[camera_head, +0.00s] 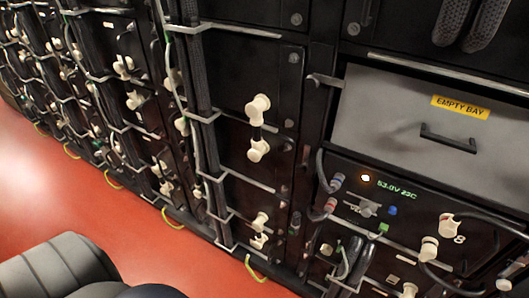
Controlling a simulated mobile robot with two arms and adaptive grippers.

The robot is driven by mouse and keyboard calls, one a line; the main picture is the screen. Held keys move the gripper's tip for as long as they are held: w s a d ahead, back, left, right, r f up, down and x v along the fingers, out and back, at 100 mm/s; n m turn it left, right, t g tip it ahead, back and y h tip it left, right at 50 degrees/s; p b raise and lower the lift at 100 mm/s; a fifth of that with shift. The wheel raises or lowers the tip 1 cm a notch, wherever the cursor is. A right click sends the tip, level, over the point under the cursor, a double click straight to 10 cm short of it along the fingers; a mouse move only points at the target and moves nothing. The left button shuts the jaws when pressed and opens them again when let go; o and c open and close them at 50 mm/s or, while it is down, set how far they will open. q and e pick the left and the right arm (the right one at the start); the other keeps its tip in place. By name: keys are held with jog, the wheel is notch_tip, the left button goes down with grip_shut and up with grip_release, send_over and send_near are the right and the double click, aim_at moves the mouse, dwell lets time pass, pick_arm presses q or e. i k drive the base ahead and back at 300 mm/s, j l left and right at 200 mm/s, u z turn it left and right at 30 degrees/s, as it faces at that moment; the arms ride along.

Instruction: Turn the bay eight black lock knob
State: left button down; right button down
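The number 8 (459,239) shows on the dark front of a battery module (400,224) at the lower right, below the empty bay. The module has a lit green display (396,189) reading about 53.0V 23C and an orange-white lamp (365,178). A small grey knob or lever (368,208) sits under the display, level, on the module face. I cannot clearly make out a black lock knob.
A grey drawer front labelled EMPTY BAY (459,106) with a black handle (447,137) is above the module. Black cables loop across the module's right and left sides. Racks with cream connectors (257,109) line the left.

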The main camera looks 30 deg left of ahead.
aim_at(300, 169)
jog(key=u, duration=0.75)
